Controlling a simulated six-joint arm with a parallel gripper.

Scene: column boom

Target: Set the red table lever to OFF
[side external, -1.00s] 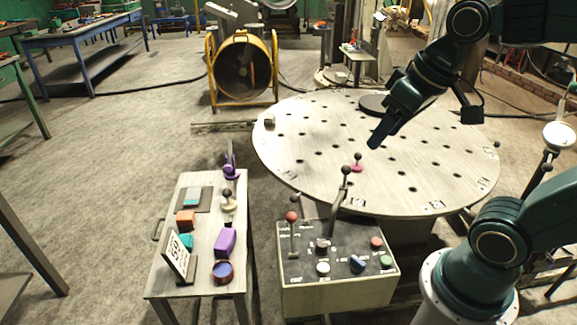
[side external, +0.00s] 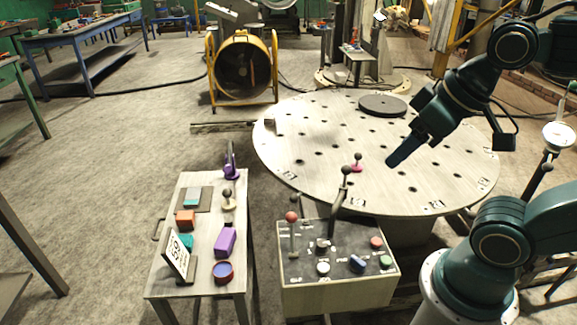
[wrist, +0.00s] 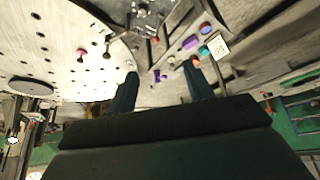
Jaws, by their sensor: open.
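A small lever with a pinkish-red base and a dark round knob (side external: 357,165) stands on the round, hole-dotted table (side external: 300,130), near its front edge. Its handle looks roughly upright; I cannot read any ON or OFF mark beside it. It appears to show in the wrist view at upper left (wrist: 82,54). A red-knobbed lever (side external: 291,217) also stands on the control box. My gripper (side external: 392,163) is above the round table, to the right of the pinkish-red lever and apart from it. In the wrist view its two fingers (wrist: 160,85) are spread with nothing between them.
The control box (side external: 335,290) in front carries a tall dark-knobbed lever (side external: 344,185) and several coloured buttons. A small side table (side external: 205,205) at left holds a cream-based lever (side external: 228,201), blocks and a number sign (side external: 180,255). A dark disc (side external: 383,106) lies on the round table's far side.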

